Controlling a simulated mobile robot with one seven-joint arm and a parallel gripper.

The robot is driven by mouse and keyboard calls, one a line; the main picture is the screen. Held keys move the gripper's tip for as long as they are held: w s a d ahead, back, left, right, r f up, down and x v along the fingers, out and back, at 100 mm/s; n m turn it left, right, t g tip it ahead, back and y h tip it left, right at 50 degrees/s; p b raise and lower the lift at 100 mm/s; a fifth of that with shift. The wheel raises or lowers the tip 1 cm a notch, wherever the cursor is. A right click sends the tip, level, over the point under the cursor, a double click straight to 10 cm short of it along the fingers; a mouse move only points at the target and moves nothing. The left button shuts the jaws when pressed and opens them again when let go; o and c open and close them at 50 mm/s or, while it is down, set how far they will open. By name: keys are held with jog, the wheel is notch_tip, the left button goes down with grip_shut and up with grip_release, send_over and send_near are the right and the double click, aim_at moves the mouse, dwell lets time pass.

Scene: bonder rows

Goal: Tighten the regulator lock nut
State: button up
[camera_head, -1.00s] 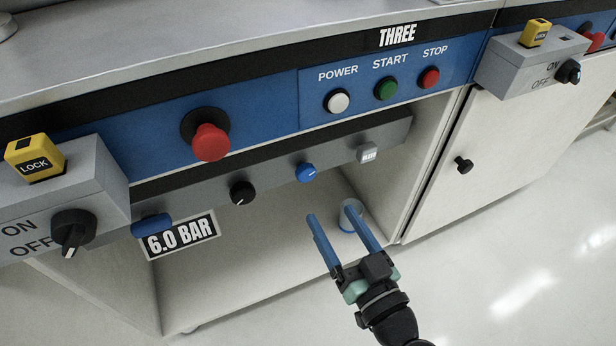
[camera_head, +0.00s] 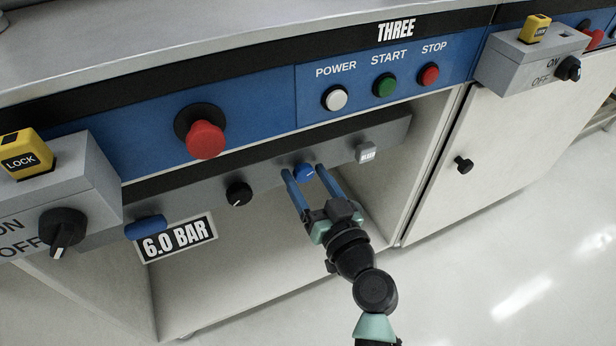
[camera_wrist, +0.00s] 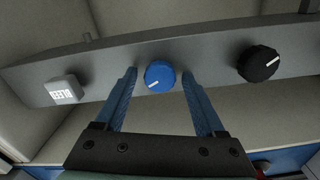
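No part is labelled as the lock nut. A round blue knob (camera_head: 304,171) with a white line sits on the grey rail under the panel marked THREE. It also shows in the wrist view (camera_wrist: 159,75). A black knob (camera_head: 238,194) with a white line sits left of it in the head view and right of it in the wrist view (camera_wrist: 258,64). My gripper (camera_head: 303,174) is open, its two blue fingers pointing at the rail. In the wrist view the fingertips stand on either side of the blue knob, with a gap showing on each side.
A grey BLEED button (camera_head: 366,153) is right of the blue knob. A blue part (camera_head: 146,227) and a 6.0 BAR sign (camera_head: 176,238) are to the left. Above are a red mushroom button (camera_head: 205,140) and POWER, START and STOP buttons. The cabinet below is open.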

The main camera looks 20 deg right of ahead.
grip_shut()
dwell(0.3)
jog(key=m, duration=0.5)
jog(key=shift+m, duration=0.4)
jog(key=m+p, duration=0.2)
jog(key=m, duration=0.3)
jog(key=shift+m, duration=0.3)
jog(key=m+p, duration=0.2)
jog(key=m, duration=0.3)
jog(key=m+p, duration=0.2)
jog(key=m, duration=0.3)
jog(key=shift+f+m, duration=0.1)
jog(key=shift+m, duration=0.3)
